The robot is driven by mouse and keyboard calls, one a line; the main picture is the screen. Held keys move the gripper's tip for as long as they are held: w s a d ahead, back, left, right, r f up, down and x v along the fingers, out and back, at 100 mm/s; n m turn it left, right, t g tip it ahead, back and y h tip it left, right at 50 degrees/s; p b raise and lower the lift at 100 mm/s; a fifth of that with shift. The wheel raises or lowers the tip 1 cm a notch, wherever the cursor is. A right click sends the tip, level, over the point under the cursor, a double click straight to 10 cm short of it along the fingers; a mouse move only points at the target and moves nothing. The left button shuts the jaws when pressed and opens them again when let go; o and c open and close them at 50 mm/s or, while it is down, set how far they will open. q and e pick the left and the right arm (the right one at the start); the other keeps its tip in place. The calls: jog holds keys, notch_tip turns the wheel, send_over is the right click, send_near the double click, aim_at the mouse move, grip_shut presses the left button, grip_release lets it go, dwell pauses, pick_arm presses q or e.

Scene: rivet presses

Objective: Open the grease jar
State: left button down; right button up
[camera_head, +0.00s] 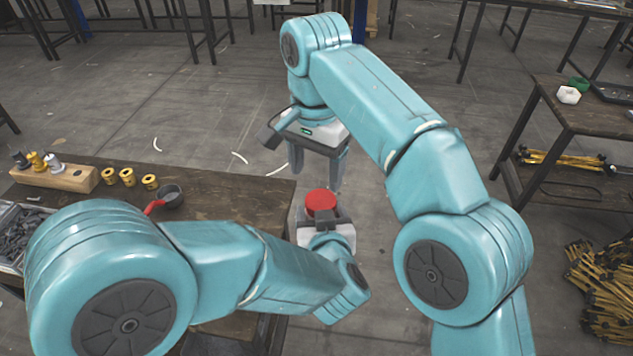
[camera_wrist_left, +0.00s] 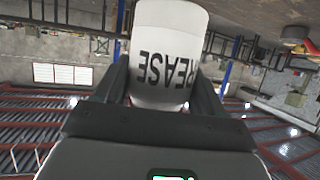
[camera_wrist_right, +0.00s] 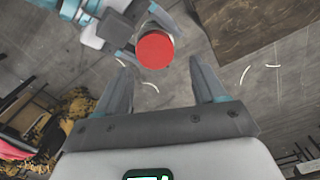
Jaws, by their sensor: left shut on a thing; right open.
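The grease jar is white with dark lettering, and its body (camera_wrist_left: 165,60) shows between the fingers of my left gripper (camera_wrist_left: 165,85) in the left wrist view. Its red lid (camera_head: 321,201) is on top in the head view, and the lid also shows in the right wrist view (camera_wrist_right: 155,50). My left gripper is shut on the jar and holds it upright off the table's right edge. My right gripper (camera_wrist_right: 165,85) is open and empty, fingers pointing down, above the jar. The lid lies just beyond its fingertips, apart from them. The jar body is mostly hidden in the head view.
A wooden table (camera_head: 235,200) at left carries a wooden block (camera_head: 60,178) with pegs, several brass pieces (camera_head: 128,177), a dark cup with a red handle (camera_head: 171,196) and a grey bin (camera_head: 15,235). A dark bench (camera_head: 590,115) stands at right. Floor between is open.

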aim_at(315, 201)
jog(key=shift+s+f, duration=0.1)
jog(key=shift+f, duration=3.1)
jog(key=c, duration=1)
jog(key=shift+f, duration=0.1)
jog(key=shift+c, duration=0.3)
jog(key=n, duration=0.4)
jog(key=shift+s+n, duration=0.15)
jog(key=shift+n, duration=0.25)
grip_shut()
jog(key=shift+c, duration=1.2)
grip_release()
jog(key=shift+a, duration=0.1)
